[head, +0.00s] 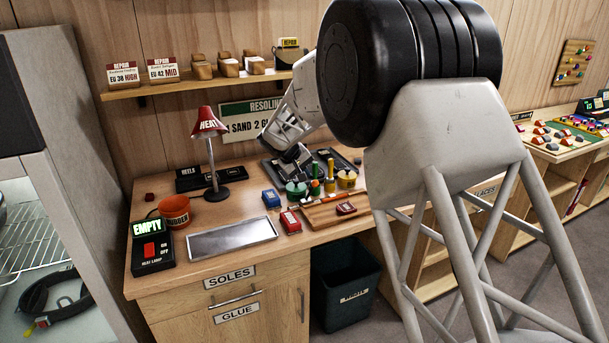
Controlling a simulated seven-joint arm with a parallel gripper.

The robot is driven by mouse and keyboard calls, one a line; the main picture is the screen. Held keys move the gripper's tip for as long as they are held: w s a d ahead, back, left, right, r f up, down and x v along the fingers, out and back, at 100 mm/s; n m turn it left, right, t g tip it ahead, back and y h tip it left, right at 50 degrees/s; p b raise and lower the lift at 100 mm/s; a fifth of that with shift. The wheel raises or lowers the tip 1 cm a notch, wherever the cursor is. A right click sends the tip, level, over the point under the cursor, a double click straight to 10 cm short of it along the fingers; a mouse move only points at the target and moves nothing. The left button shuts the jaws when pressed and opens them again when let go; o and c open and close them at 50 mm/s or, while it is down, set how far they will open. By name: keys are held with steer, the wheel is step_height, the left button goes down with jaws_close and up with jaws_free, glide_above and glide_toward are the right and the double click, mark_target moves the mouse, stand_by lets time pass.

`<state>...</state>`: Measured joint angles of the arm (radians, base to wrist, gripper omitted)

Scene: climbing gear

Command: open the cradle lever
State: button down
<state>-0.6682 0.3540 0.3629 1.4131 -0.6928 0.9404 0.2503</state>
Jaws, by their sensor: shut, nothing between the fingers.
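I cannot make out the cradle or its lever. My gripper (298,158) is small and dark in the head view, at the end of my pale forearm, over the back of the workbench (160,260). It is shut and empty, close above a dark tray (346,160) and just behind a green pot (296,188). Whether it touches anything there is not clear. My large arm links hide the right end of the bench.
A red lamp (209,124), an orange cup (175,210) and a metal tray (232,240) stand left of my gripper. Blue (271,198) and red (291,221) boxes and a yellow pot (347,179) crowd the bench near it. A shelf (190,85) hangs above.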

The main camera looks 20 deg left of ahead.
steer(key=shift+r, duration=0.1)
stand_by(0.3)
steer(key=s+a+r, duration=0.1)
steer(key=s+r, duration=0.2)
steer(key=r, duration=1)
steer(key=shift+s+r, duration=0.2)
steer(key=s+d+r+m+g, duration=0.15)
steer(key=s+d, duration=0.45)
steer(key=d, duration=0.6)
steer(key=s+d+r+m+y, duration=0.1)
steer(key=s+d+r+m, duration=0.3)
steer(key=d, duration=0.8)
steer(key=s+d+r+n+g, duration=0.1)
steer(key=s+d+r, duration=0.1)
steer(key=s+d, duration=0.75)
steer(key=s+d+f+m+y, duration=0.1)
steer(key=s+d+f, duration=0.2)
steer(key=s+d, duration=0.3)
steer(key=s+d+f+m, duration=0.2)
steer(key=s+d, duration=0.5)
steer(key=s, duration=0.6)
steer(key=s+d+f+m+y, duration=0.1)
steer(key=s+d+f+m, duration=0.1)
steer(key=s+d+f, duration=0.2)
steer(key=s+d, duration=0.3)
steer(key=s, duration=0.2)
steer(key=shift+s+d+f+y, duration=0.15)
steer(key=shift+s+f+y, duration=0.15)
steer(key=shift+s+f, duration=0.05)
